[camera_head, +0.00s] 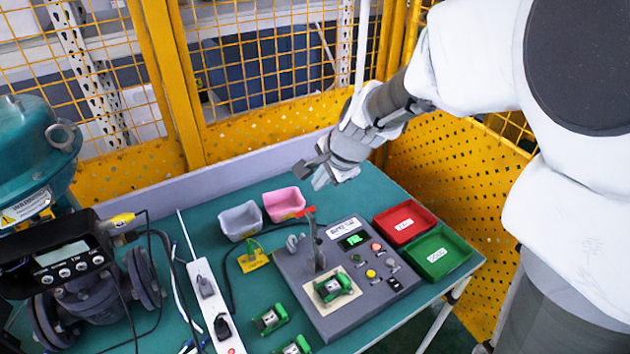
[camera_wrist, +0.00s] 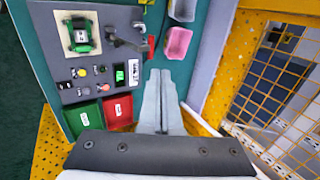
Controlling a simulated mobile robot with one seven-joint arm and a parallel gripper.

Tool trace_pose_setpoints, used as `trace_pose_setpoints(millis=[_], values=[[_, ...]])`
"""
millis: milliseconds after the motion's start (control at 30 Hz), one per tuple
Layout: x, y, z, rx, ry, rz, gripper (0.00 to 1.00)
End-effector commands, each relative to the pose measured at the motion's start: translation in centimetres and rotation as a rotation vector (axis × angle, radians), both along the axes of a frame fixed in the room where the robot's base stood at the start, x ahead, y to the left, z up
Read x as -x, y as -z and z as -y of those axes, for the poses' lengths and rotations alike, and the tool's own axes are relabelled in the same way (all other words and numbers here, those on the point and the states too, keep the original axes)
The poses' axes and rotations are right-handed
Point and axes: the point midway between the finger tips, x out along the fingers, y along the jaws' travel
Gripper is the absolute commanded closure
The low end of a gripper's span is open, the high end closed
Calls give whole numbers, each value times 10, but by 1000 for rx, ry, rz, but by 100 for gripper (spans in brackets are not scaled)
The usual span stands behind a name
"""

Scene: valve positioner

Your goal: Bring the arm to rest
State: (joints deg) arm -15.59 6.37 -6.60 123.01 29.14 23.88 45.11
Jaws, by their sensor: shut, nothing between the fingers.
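My gripper (camera_head: 318,176) is shut and empty, held in the air above the back of the green table (camera_head: 362,199). In the wrist view my gripper's fingers (camera_wrist: 160,78) lie together with nothing between them. My arm reaches in from the right side of the head view. Below and in front of the gripper stands the grey test panel (camera_head: 345,270), with a lever, buttons and a small green display. A green and white part (camera_head: 333,287) sits on its pale plate. The gripper is apart from the panel and the bins.
A pink bin (camera_head: 284,204) and a grey bin (camera_head: 240,221) stand at the back. A red tray (camera_head: 405,222) and a green tray (camera_head: 436,253) lie right of the panel. A power strip (camera_head: 213,305) and a teal valve machine (camera_head: 35,150) are left. Yellow mesh fencing (camera_head: 270,75) encloses the back.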

Motion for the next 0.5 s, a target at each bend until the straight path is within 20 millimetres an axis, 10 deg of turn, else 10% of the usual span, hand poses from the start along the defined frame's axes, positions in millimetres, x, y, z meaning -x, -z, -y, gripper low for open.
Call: trace_pose_setpoints(millis=[267,500], values=[[13,-25,8,21,-41,16,100],[71,-65,37,176,-290,95,100]])
